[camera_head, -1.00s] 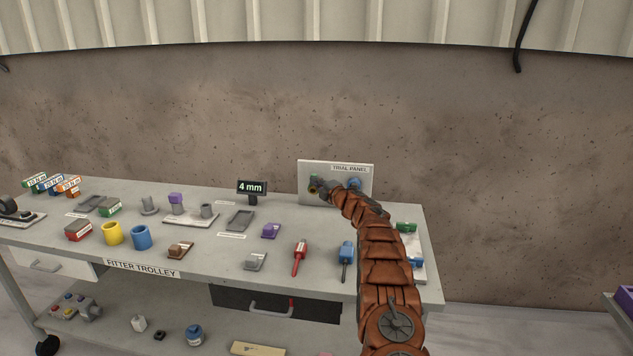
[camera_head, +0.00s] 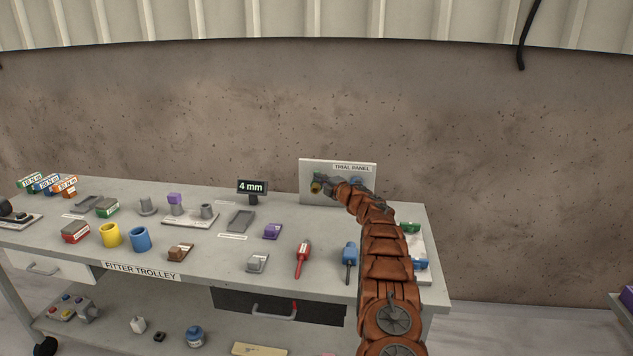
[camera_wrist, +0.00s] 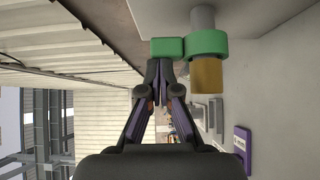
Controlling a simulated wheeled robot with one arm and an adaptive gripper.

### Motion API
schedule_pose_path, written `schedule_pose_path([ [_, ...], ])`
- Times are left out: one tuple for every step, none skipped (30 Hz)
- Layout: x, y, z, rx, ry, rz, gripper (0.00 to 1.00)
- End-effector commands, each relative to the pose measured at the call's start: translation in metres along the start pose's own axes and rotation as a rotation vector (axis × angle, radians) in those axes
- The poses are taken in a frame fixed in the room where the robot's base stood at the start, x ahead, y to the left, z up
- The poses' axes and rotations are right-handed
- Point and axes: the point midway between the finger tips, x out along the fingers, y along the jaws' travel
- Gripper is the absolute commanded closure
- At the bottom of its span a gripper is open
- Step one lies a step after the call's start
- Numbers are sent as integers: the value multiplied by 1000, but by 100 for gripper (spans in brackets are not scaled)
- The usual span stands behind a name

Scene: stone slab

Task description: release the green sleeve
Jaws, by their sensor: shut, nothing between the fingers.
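The green sleeve (camera_wrist: 208,44) sits around a grey peg (camera_wrist: 203,17) on the trial panel (camera_wrist: 157,15) in the wrist view. Its block-shaped green tab sticks out to the left, and a brass-coloured cylinder (camera_wrist: 207,79) shows below it. My gripper (camera_wrist: 165,66) is shut and empty, its fingertips together just below the tab; I cannot tell whether they touch it. In the head view my gripper (camera_head: 332,187) is at the trial panel (camera_head: 311,168), beside the brass end (camera_head: 317,188). The sleeve is mostly hidden or too small there.
A 4 mm sign (camera_head: 252,187) stands left of the panel.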

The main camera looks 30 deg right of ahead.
Motion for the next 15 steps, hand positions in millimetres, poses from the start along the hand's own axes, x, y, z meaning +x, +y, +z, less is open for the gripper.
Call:
schedule_pose_path([
  [-4, 2, 9, 1, -19, 1, 100],
  [-4, 2, 9, 1, -19, 2, 100],
  [-3, 1, 8, 1, -18, 2, 100],
  [-3, 1, 8, 1, -18, 2, 100],
  [-4, 1, 7, 1, -18, 2, 100],
  [-4, 1, 7, 1, -18, 2, 100],
  [-4, 1, 6, 1, -17, 2, 100],
  [-4, 0, 6, 1, -17, 2, 100],
  [-5, 0, 5, 1, -17, 3, 100],
  [-5, 0, 4, 1, -16, 3, 100],
  [-6, 0, 3, 1, -16, 3, 100],
  [-6, 0, 2, -1, -15, 3, 100],
  [-7, -1, 1, -1, -14, 3, 100],
  [-7, -1, -1, -1, -13, 2, 100],
  [-8, -2, -3, 0, -12, 2, 100],
])
